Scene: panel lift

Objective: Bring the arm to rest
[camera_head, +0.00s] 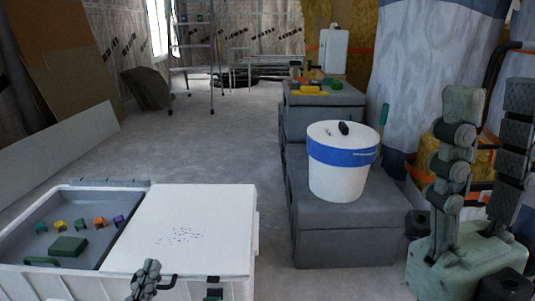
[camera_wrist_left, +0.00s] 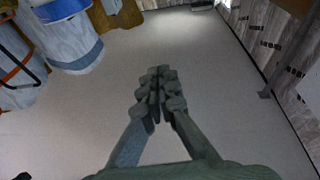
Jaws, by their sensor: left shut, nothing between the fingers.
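My left gripper (camera_head: 147,276) shows at the bottom edge of the head view, in front of the white lid of the crate; only its fingertips are in frame. In the left wrist view my left gripper (camera_wrist_left: 157,88) has its fingers pressed together with nothing between them, over bare grey floor. My right gripper (camera_head: 491,112) stands at the right edge of the head view, its fingers pointing up and spread apart with nothing seen between them. Most of both arms is out of view.
A white crate (camera_head: 246,275) at the lower left has a lid and an open grey tray with small coloured pieces. A white bucket (camera_head: 338,182) with a blue band stands on a grey box (camera_head: 350,230). The floor (camera_head: 225,140) between is clear; a ladder (camera_head: 211,60) stands behind.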

